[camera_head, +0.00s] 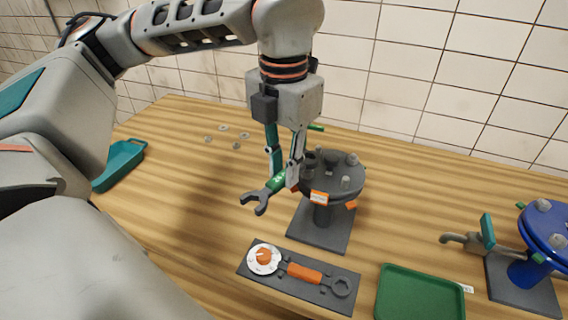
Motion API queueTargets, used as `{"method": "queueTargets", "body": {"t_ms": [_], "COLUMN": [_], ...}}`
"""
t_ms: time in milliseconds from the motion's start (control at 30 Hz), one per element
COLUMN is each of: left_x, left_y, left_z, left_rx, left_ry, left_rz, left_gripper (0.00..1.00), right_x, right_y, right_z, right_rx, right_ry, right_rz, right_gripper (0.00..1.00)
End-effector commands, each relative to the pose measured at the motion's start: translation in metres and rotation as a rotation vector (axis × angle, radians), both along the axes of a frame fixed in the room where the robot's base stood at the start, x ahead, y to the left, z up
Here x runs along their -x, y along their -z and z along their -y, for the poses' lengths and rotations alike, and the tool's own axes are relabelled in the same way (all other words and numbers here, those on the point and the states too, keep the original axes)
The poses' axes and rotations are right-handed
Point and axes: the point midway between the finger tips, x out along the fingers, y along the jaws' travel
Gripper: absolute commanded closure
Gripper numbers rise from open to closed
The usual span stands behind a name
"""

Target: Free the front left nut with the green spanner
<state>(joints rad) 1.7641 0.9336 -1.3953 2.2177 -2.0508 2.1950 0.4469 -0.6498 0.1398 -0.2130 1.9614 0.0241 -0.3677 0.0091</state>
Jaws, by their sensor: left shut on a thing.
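My left gripper (284,174) is shut on the green spanner (275,184). The spanner's dark open jaw (257,199) points to the lower left, in the air left of the dark grey flange (331,184). The flange stands on a square plate (318,236) and carries several nuts and studs on top, among them a light nut (346,182) at the front right. The gripper covers the flange's left edge, so I cannot clearly make out the front left nut. The jaw appears apart from any nut. My right gripper is out of view.
A dark holder (330,303) at the front carries a white dial with an orange knob (264,257) and an orange-handled ring spanner (305,273). A green tray (420,294) and a blue flange (551,232) with a tap are at right. Several washers (223,128) and a teal tray (121,165) are at left.

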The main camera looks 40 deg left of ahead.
Motion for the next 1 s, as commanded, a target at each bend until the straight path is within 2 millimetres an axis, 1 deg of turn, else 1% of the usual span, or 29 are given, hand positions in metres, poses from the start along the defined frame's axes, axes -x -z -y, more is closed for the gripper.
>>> {"method": "queueTargets", "body": {"t_ms": [33, 200, 367, 1000], "left_x": [0.0, 0.0, 0.0, 0.0], "left_y": [0.005, 0.014, 0.012, 0.029], "left_z": [0.0, 0.0, 0.0, 0.0], "left_rx": [0.0, 0.0, 0.0, 0.0], "left_ry": [0.0, 0.0, 0.0, 0.0], "left_rz": [0.0, -0.001, 0.0, 0.001], "left_gripper": [1.0, 1.0, 1.0, 1.0], "right_x": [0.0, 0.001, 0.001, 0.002], "right_y": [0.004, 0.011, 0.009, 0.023], "right_z": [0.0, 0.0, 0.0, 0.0], "right_rx": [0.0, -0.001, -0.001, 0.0], "right_ry": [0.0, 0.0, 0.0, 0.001], "right_rz": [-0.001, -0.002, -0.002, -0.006], "right_gripper": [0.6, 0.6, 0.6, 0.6]}}
